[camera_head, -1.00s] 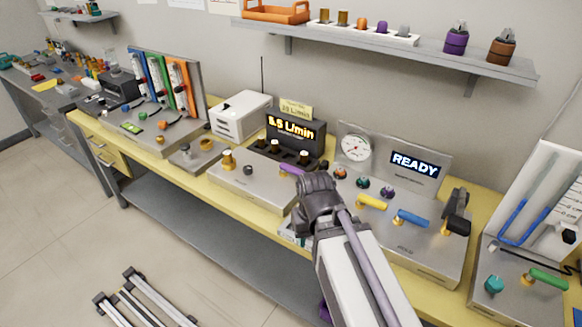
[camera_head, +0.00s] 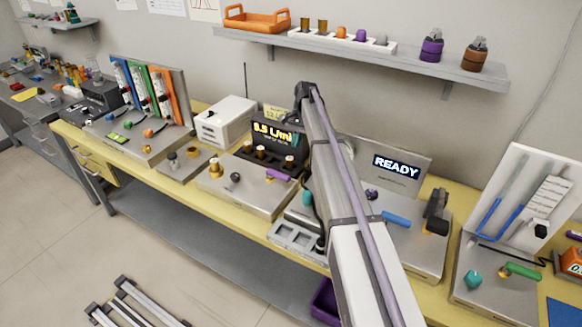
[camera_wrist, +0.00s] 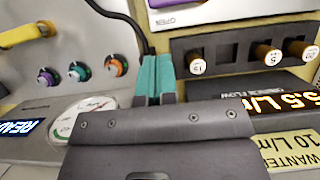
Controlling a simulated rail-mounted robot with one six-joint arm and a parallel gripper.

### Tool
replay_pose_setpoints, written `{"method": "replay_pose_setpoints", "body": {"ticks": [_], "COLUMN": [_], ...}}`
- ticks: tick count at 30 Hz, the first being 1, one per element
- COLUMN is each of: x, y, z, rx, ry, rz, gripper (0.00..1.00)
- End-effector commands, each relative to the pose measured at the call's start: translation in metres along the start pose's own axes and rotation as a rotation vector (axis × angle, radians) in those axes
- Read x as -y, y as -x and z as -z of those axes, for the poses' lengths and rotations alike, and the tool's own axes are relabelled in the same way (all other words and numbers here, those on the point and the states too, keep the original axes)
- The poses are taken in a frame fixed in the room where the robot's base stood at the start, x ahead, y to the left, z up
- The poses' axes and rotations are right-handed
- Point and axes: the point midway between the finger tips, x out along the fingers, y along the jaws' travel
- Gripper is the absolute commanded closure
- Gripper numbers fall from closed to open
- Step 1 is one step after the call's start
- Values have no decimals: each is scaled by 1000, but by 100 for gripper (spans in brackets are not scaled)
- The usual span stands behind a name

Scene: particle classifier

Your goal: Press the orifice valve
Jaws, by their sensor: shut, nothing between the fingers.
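A dark panel (camera_wrist: 245,47) in the wrist view carries brass pegs with white numbered faces: a peg marked 15 (camera_wrist: 196,64), a peg marked 5 (camera_wrist: 268,56) and another peg (camera_wrist: 300,50) at the right. A dark square opening lies between the first two. I cannot tell which part is the orifice valve. My gripper (camera_wrist: 157,75) has teal fingertips, shut together and empty, just left of the peg marked 15 in this picture; contact is not visible.
A lit flow display (camera_head: 274,133) tops the panel. A round gauge (camera_wrist: 78,120) and coloured knobs (camera_wrist: 78,72) lie left of my fingers in the wrist view. A black cable runs close by. The wall shelf (camera_head: 400,65) is behind my arm in the head view.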

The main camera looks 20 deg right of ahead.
Motion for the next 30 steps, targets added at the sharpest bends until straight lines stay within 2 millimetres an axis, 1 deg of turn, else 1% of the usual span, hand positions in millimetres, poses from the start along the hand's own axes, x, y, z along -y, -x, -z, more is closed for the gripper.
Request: {"method": "replay_pose_setpoints", "body": {"ticks": [7, 11, 14, 17, 21, 24, 27, 30], "x": [0, -1, -1, -1, -1, -1, -1, -1], "y": [-1, -8, -22, -41, -72, -90, -100, -103], "z": [-1, 0, 1, 2, 3, 2, 1, 0], "rx": [-3, -3, -3, -3, -3, -4, -4, -4], "ry": [0, 1, 1, 2, 2, 2, 2, 2], "rz": [0, 0, 0, 0, 0, 0, 0, 0], "gripper": [100, 100, 100, 100, 100, 100, 100, 100]}}
